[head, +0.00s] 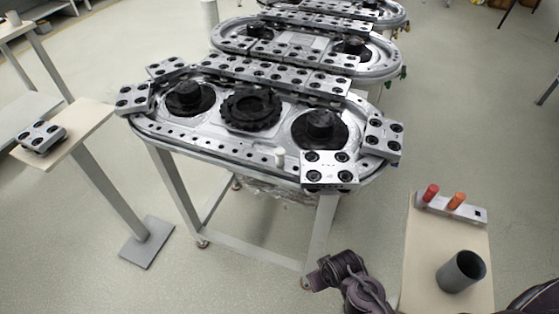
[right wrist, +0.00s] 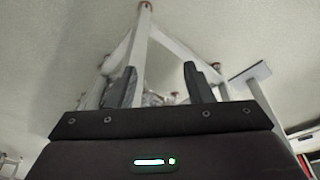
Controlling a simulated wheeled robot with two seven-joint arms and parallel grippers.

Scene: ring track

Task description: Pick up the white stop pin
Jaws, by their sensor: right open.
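The white stop pin (head: 280,157) is a small pale upright cylinder. It stands at the front edge of the nearest ring track (head: 215,143), just left of a carriage with black rollers (head: 329,170). My right gripper (right wrist: 158,85) is open in the right wrist view, with nothing between its two dark fingers. In the head view, a dark arm end of mine (head: 340,275) is low in front of the track, well below the pin and apart from it. The pin cannot be made out in the right wrist view. My left gripper is not in view.
A stand at the right (head: 420,255) carries a holder with a red pin (head: 431,191) and an orange pin (head: 457,200), and a dark grey cup (head: 461,271). A left stand (head: 85,125) holds a loose carriage (head: 41,137). Track legs (head: 321,232) stand near my arm.

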